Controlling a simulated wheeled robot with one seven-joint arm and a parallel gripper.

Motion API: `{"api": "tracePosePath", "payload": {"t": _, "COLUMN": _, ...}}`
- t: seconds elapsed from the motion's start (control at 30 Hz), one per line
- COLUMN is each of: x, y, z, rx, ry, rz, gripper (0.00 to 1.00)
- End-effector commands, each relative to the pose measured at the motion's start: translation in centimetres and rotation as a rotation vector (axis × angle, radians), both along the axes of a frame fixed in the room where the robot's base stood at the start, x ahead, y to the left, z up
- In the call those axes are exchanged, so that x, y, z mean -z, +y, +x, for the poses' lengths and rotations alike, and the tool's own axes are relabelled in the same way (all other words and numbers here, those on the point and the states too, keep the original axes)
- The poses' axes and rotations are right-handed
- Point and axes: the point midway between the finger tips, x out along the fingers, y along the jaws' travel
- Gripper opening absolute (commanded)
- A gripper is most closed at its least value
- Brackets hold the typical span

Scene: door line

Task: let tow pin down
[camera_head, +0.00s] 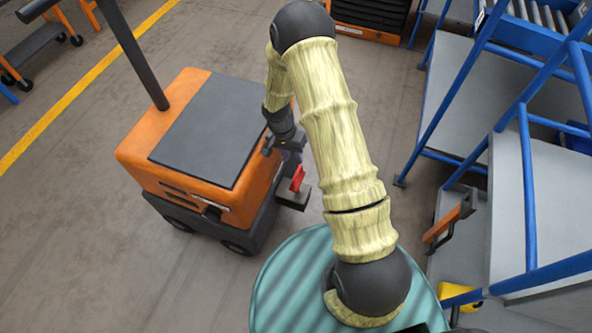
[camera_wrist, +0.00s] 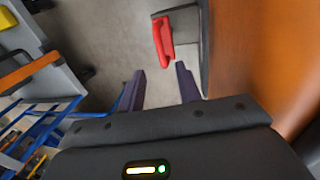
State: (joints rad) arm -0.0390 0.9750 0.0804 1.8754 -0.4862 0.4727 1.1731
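The red tow pin handle (camera_wrist: 164,38) shows in the wrist view just beyond my fingertips, and in the head view it is the small red piece (camera_head: 298,178) at the rear of the orange tug. It stands at the dark hitch bracket (camera_head: 293,198), which also shows in the wrist view (camera_wrist: 186,22). My gripper (camera_wrist: 159,70) is open, with two purple fingers apart and nothing visible between them. The handle's near end lies close to the right fingertip; I cannot tell if they touch. In the head view my gripper (camera_head: 291,158) is partly hidden by my arm.
The orange tug (camera_head: 178,186) with its grey top stands at left, its side close on the right in the wrist view. Blue-framed grey racks (camera_head: 510,185) stand at right, with an orange handle (camera_head: 448,222) low down. Grey floor is open at lower left.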

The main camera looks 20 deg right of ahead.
Motion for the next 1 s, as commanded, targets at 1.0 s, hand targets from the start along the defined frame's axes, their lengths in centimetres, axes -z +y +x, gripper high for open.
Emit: {"api": "tracePosePath", "payload": {"t": 1.0, "x": 7.3, "y": -1.1, "z": -0.8, "rx": -0.002, "ry": -0.001, "rz": 0.0, "gripper": 0.0}}
